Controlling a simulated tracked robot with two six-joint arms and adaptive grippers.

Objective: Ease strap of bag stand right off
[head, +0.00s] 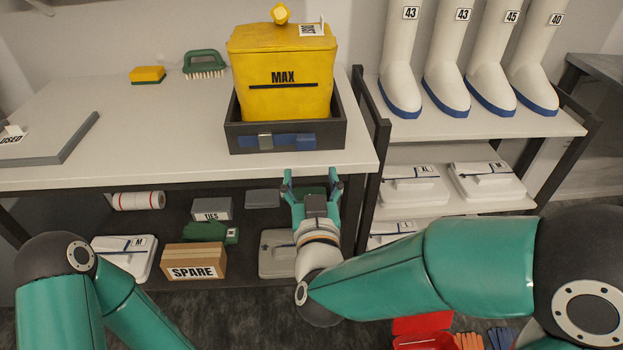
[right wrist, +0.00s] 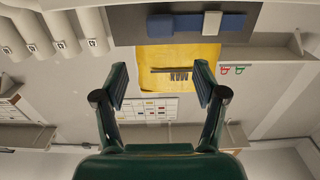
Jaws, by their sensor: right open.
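The bag stand (head: 230,140) is a dark open-topped box at the bench's front edge, holding a yellow bag (head: 282,95) marked MAX. A blue strap (head: 295,141) with a pale metal buckle (head: 265,141) runs across the stand's front. In the right wrist view the strap (right wrist: 225,22) shows near the top, with the yellow bag (right wrist: 150,55) upside down below it. My right gripper (head: 311,180) is open and empty, just in front of and below the strap, apart from it. It also shows open in the right wrist view (right wrist: 161,88). My left gripper is out of view.
The bench top (head: 130,120) is largely bare, with a yellow sponge (head: 147,75) and green brush (head: 204,65) at the back. A grey USED tray (head: 50,140) lies left. White boots (head: 465,85) stand on the right rack. A SPARE box (head: 192,262) sits below.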

